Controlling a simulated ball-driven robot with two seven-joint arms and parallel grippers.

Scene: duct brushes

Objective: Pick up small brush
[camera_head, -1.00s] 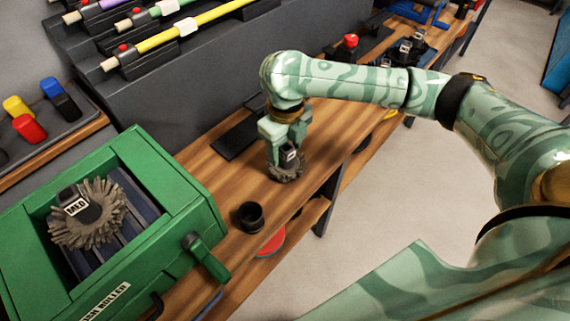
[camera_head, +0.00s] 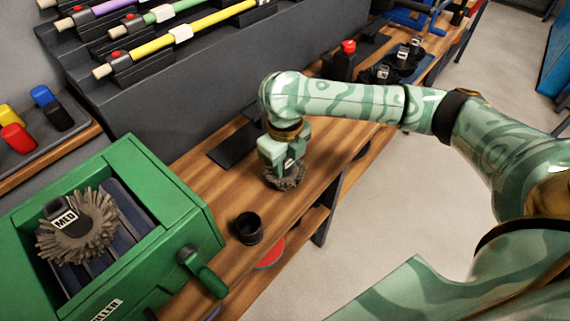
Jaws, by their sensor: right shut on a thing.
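The small brush (camera_head: 284,180) is a round grey-brown bristle head with a dark hub, near the middle of the wooden bench. My right gripper (camera_head: 287,158) points down over it and is shut on its hub. The bristles are at or very close to the bench top; I cannot tell whether they touch it. The gripper hides most of the hub and its label. My left gripper is not in view.
A green roller box (camera_head: 180,190) with a crank holds a larger brush marked MED (camera_head: 75,228). A small black cup (camera_head: 248,228) stands on the bench (camera_head: 205,185) near its front edge. A grey rack (camera_head: 170,80) with coloured rods stands behind.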

